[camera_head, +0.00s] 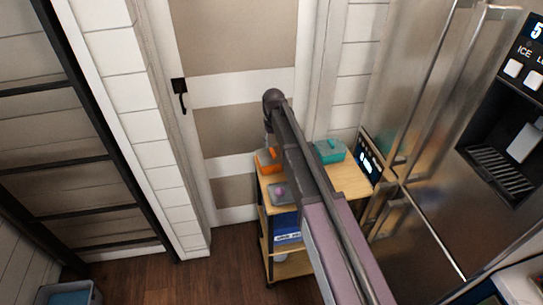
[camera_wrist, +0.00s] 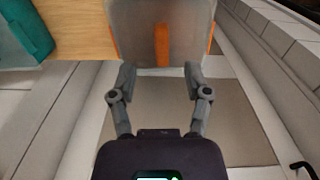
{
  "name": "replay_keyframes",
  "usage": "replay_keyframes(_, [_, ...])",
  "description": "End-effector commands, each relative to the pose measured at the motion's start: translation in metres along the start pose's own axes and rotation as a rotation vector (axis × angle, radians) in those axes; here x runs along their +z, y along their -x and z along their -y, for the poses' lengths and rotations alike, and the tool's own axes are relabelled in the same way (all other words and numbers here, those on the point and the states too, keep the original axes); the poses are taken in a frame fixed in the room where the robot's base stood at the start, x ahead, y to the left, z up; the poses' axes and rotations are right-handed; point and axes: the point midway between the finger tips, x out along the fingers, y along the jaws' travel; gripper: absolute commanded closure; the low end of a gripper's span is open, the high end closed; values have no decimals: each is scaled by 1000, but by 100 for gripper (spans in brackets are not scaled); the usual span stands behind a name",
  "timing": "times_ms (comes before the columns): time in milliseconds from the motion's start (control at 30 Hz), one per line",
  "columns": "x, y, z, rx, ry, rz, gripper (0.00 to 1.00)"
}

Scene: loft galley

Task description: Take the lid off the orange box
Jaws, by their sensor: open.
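The orange box (camera_head: 268,168) stands on the wooden top of a small cart, near its far left corner. In the wrist view its grey lid (camera_wrist: 138,30) fills the top middle, with an orange strip (camera_wrist: 162,45), probably the handle, along its centre. Orange of the box (camera_wrist: 212,36) shows at the lid's sides. My gripper (camera_wrist: 160,77) is open, with its fingertips at the near edge of the lid, one on each side of the strip's line. I see nothing between the fingers. I cannot tell whether they touch the box. In the head view my arm partly hides the cart top.
A teal box (camera_head: 329,151) stands right of the orange box, and a grey box (camera_head: 283,194) with a pink knob stands nearer. The cart top (camera_head: 345,178) has bare room at the right. A door (camera_head: 240,90) is behind, a steel fridge (camera_head: 420,110) at right.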

Motion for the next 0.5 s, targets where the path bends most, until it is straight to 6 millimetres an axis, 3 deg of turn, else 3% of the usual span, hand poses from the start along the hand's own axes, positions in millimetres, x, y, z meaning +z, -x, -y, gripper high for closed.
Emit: replay_keyframes(500, [0,-33,2,0,0,0,37])
